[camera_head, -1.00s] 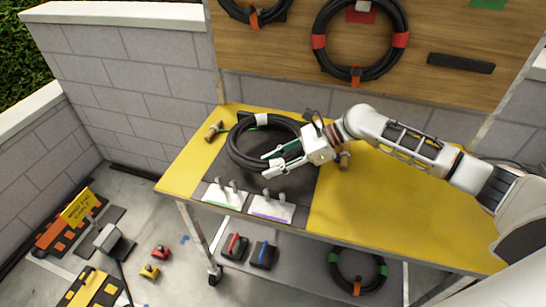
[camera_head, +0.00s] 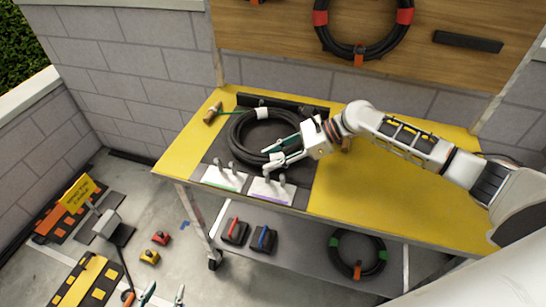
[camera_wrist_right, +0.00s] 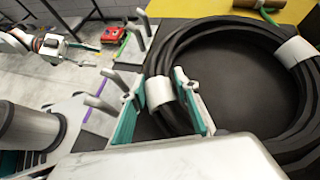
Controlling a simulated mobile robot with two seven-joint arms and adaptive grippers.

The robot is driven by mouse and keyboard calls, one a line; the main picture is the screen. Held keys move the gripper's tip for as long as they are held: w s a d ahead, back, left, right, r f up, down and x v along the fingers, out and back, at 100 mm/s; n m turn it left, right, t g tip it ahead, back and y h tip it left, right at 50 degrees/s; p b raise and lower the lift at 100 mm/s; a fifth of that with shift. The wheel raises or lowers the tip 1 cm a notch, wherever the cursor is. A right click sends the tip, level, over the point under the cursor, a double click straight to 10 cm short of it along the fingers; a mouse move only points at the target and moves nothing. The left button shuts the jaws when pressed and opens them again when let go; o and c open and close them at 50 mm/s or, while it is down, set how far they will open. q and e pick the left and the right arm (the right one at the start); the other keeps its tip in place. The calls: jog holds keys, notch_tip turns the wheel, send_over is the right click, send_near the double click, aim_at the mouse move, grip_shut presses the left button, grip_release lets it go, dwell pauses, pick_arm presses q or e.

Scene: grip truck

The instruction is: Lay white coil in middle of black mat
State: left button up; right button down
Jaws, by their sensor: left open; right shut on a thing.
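The white coil is a black cable ring (camera_head: 236,139) with white bands. It lies level over the black mat (camera_head: 302,177) on the yellow bench, and I cannot tell whether it touches all round. My right gripper (camera_head: 272,161) is shut on the coil's near side at a white band; in the right wrist view the fingers (camera_wrist_right: 190,105) stand either side of that band (camera_wrist_right: 160,92). My left gripper (camera_head: 164,294) is open and empty, low at the bottom edge over the floor. It also shows in the right wrist view (camera_wrist_right: 82,55).
Two white plates with upright pegs (camera_head: 224,178) stand along the mat's front edge, close to the coil. A wooden-handled tool (camera_head: 212,113) lies at the back left corner. The bench's right half (camera_head: 370,205) is clear. A red-banded coil (camera_head: 362,50) hangs on the board.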

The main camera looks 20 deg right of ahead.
jog(key=shift+w+r, duration=0.1)
jog(key=shift+r, duration=0.2)
jog(key=c, duration=1.6)
grip_release()
jog(key=shift+o, duration=0.8)
jog(key=shift+f, duration=0.1)
jog(key=shift+s+f, duration=0.2)
jog(key=shift+f, duration=0.1)
jog(key=v, duration=1.2)
jog(key=shift+w+r, duration=0.1)
jog(key=shift+r, duration=0.15)
